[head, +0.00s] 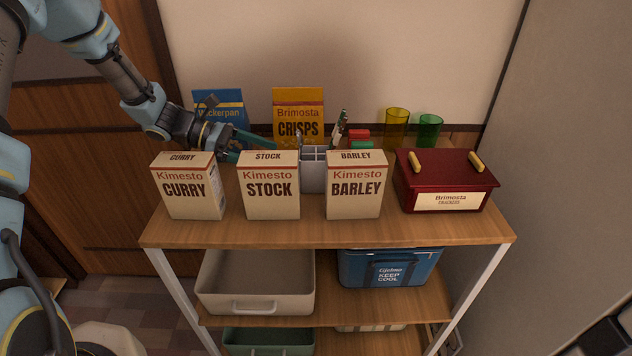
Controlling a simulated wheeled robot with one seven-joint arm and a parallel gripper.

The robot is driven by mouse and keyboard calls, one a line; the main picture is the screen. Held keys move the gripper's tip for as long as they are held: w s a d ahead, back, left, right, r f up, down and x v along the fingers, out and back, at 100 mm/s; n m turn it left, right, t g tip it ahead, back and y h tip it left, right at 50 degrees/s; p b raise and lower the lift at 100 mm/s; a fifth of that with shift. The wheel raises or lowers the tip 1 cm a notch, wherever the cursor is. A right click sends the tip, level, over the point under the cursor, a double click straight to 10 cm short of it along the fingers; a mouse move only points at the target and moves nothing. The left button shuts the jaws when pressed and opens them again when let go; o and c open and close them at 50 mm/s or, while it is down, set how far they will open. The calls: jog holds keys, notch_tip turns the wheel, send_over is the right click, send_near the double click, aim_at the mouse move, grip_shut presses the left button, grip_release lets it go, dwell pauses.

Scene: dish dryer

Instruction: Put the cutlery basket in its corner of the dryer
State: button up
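A grey divided basket (314,179), which looks like the cutlery basket, stands on the top shelf between the stock and barley boxes, partly hidden by them. Utensils (338,128) stick up at its back, seemingly out of it. My gripper (250,146) comes in from the left, behind the curry and stock boxes, with its green fingers spread apart and pointing right toward the basket. The stock box hides part of the fingers. No gap between them is seen filled, and I see no contact with the basket. I cannot make out a dish dryer in this view.
Curry (193,191), stock (270,194) and barley (355,191) boxes line the front. Wackerpan (226,106) and crisps (299,112) boxes stand behind. A red crackers box (444,183), yellow cup (396,121) and green cup (429,129) are right. Bins fill lower shelves.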

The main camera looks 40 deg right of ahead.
aim_at(307, 167)
jog(key=p+x, duration=0.1)
jog(key=x, duration=0.4)
jog(key=shift+r+p, duration=0.1)
jog(key=shift+p, duration=0.3)
jog(key=p+x, duration=0.3)
jog(key=x, duration=0.1)
jog(key=shift+s+d+f, duration=0.1)
jog(key=shift+d+f, duration=0.2)
jog(key=shift+f, duration=0.05)
jog(key=shift+s+d+f, duration=0.25)
jog(key=shift+d+f, duration=0.1)
jog(key=c, duration=1.3)
jog(key=shift+r, duration=0.15)
